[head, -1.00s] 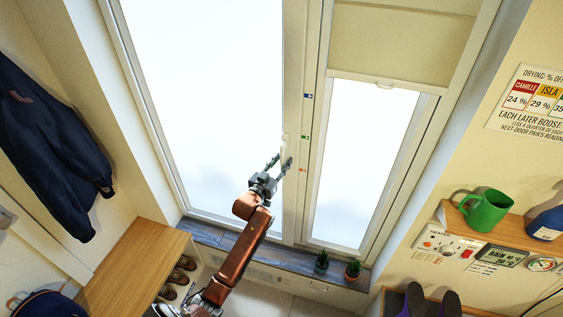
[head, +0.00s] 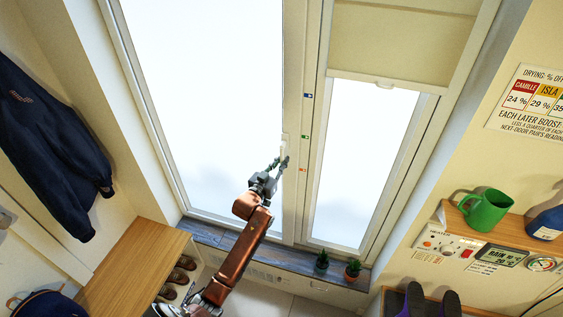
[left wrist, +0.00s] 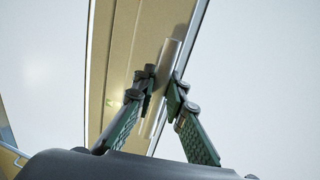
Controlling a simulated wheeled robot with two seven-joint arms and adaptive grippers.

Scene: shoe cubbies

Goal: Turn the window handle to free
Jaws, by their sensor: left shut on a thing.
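The pale window handle (head: 284,141) is on the upright frame of the large left pane and points down along it. My left gripper (head: 279,163) is at the handle's lower part, its fingers closed around it. In the left wrist view the handle (left wrist: 171,60) is a light bar running along the tan frame. The fingers of my left gripper (left wrist: 162,92) press on it from both sides and partly hide it. Beside the handle, the frame carries a blue mark (head: 308,96), a green mark (head: 305,137) and an orange mark (head: 302,169). My right gripper is not in view.
Two small potted plants (head: 353,269) stand on the blue-grey sill (head: 225,239). A narrower pane (head: 363,165) with a blind (head: 400,47) is to the right. A shelf (head: 510,231) with a green mug (head: 485,211) is on the right wall. A wooden bench (head: 135,268) is lower left.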

